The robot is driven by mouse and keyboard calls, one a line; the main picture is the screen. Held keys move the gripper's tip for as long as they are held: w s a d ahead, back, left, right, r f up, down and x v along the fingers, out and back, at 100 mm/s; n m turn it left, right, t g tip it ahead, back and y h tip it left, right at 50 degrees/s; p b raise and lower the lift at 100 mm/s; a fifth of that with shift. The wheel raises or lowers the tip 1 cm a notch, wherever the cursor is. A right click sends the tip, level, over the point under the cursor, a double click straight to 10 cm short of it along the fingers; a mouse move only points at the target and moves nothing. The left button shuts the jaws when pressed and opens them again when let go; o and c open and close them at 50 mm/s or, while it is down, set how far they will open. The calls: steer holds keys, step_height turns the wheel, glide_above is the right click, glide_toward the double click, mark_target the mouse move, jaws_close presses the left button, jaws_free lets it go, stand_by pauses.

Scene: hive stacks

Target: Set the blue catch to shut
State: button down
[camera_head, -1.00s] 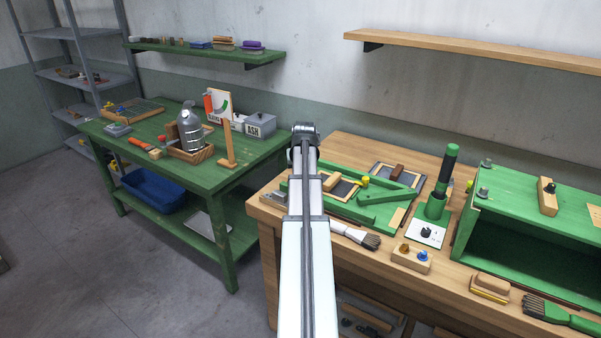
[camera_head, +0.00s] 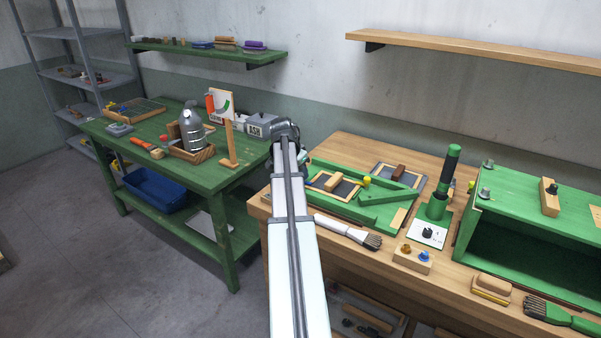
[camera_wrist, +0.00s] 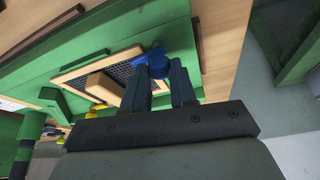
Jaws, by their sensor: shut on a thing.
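In the head view my own arm covers the catch and most of the gripper, at the left end of the green board (camera_head: 325,168) on the wooden bench.
Beside the catch lies a wood-framed mesh panel (camera_wrist: 75,72) with a wooden block; a yellow knob (camera_wrist: 97,111) is near it.

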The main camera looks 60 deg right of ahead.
steer(key=shift+w+m+g, duration=0.1)
steer(key=shift+m+g, duration=0.4)
steer(key=shift+m, duration=0.6)
steer(key=shift+y, duration=0.3)
steer(key=c, duration=0.9)
jaws_free()
steer(key=v, duration=1.3)
steer(key=shift+a+r, duration=0.2)
steer(key=shift+r, duration=0.15)
